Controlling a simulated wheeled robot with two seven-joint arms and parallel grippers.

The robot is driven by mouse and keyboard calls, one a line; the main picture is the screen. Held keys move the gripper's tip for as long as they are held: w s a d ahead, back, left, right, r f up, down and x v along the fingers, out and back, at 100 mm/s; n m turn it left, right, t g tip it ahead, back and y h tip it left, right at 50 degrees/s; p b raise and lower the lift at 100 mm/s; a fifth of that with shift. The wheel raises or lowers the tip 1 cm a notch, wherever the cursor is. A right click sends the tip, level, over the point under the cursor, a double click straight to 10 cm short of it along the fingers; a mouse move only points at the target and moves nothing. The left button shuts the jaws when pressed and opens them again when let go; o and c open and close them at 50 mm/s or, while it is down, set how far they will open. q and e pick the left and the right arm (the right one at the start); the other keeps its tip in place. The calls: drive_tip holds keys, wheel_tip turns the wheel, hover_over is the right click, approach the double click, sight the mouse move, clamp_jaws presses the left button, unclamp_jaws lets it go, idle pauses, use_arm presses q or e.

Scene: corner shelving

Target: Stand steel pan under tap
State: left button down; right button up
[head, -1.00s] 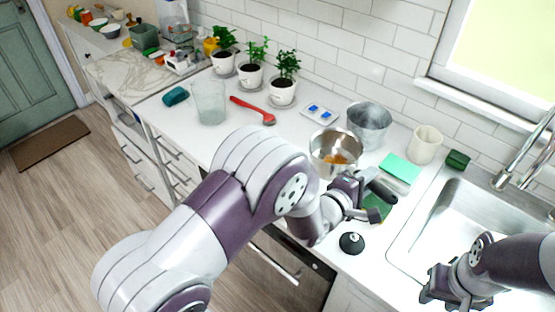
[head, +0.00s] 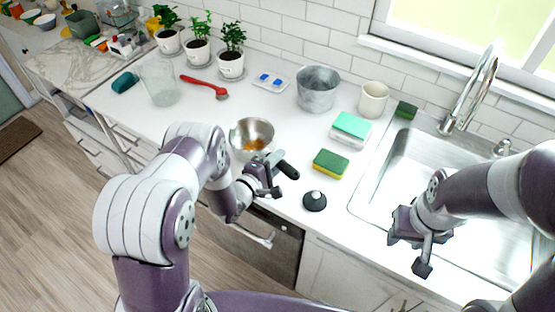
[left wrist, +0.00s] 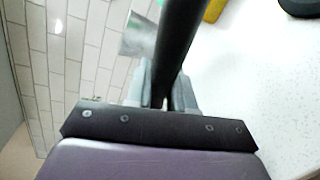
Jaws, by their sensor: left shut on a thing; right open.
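The steel pan (head: 245,133) is a shiny round pan with orange bits inside, near the counter's front edge in the head view. Its dark handle (head: 289,169) runs through my left gripper (head: 270,180), which is shut on it. The dark handle also fills the middle of the left wrist view (left wrist: 180,45). I cannot tell whether the pan touches the counter. The chrome tap (head: 484,80) rises behind the steel sink (head: 378,190) at the right. My right gripper (head: 424,256) is open and empty over the sink's front part.
A green-yellow sponge (head: 330,164), a black-based round knob (head: 314,201), a teal-topped box (head: 351,128), a metal bucket (head: 318,90) and a cream mug (head: 373,99) stand between pan and sink. A dark green block (head: 406,110) lies behind the sink. The basin looks empty.

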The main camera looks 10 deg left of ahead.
use_arm(q)
drive_tip(key=c, duration=1.1)
unclamp_jaws()
drive_tip(key=shift+o, duration=0.7)
drive_tip(key=shift+s+d+r, duration=0.1)
drive_tip(key=shift+s, duration=0.05)
